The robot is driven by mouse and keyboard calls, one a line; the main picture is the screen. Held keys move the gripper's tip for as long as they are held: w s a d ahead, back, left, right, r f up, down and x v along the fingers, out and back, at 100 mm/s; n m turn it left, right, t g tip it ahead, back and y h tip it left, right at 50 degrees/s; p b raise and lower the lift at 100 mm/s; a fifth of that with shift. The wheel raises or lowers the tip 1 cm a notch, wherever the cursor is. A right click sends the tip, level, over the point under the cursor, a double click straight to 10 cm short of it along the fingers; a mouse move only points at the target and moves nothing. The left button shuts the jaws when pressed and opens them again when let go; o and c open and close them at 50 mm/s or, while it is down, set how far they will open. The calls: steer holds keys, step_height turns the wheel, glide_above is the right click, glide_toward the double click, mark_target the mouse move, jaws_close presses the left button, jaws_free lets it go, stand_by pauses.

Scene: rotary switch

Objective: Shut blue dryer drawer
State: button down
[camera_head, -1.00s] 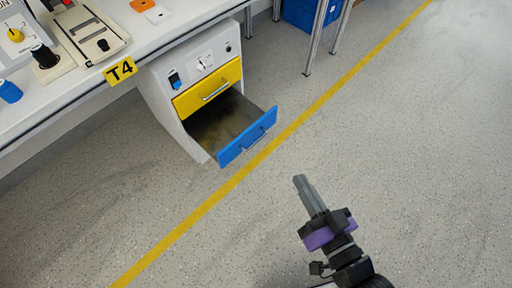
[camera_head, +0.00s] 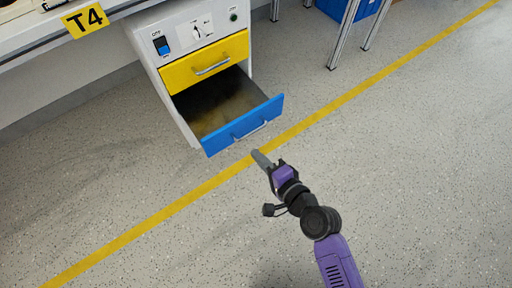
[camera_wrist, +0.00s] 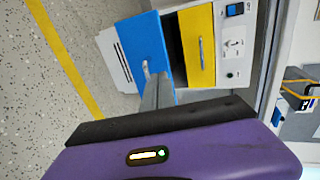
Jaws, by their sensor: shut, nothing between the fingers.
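The blue drawer (camera_head: 243,125) is the lower drawer of a white dryer cabinet (camera_head: 152,82) and stands pulled well out, its dark inside showing. Its front has a metal handle (camera_head: 250,130). The drawer also shows in the wrist view (camera_wrist: 148,52). My gripper (camera_head: 259,156) is shut and empty, its tip close in front of the lower edge of the blue front. In the wrist view the fingers (camera_wrist: 157,88) overlap the drawer front beside the handle; I cannot tell whether they touch it.
A yellow drawer (camera_head: 208,64) above is closed. A switch panel (camera_head: 196,32) sits over it. The table with the T4 label (camera_head: 86,19) is at the left. Metal legs and a blue bin (camera_head: 350,8) stand at the back. The speckled floor in front is clear.

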steer(key=b, duration=0.3)
glide_toward(231, 127)
steer(key=x, duration=0.5)
steer(key=shift+f, duration=0.15)
steer(key=shift+w+a, duration=0.35)
steer(key=shift+w, duration=0.2)
steer(key=w+a+b, duration=0.3)
steer(key=w+a, duration=0.7)
steer(key=w, duration=0.5)
steer(key=shift+s, duration=0.1)
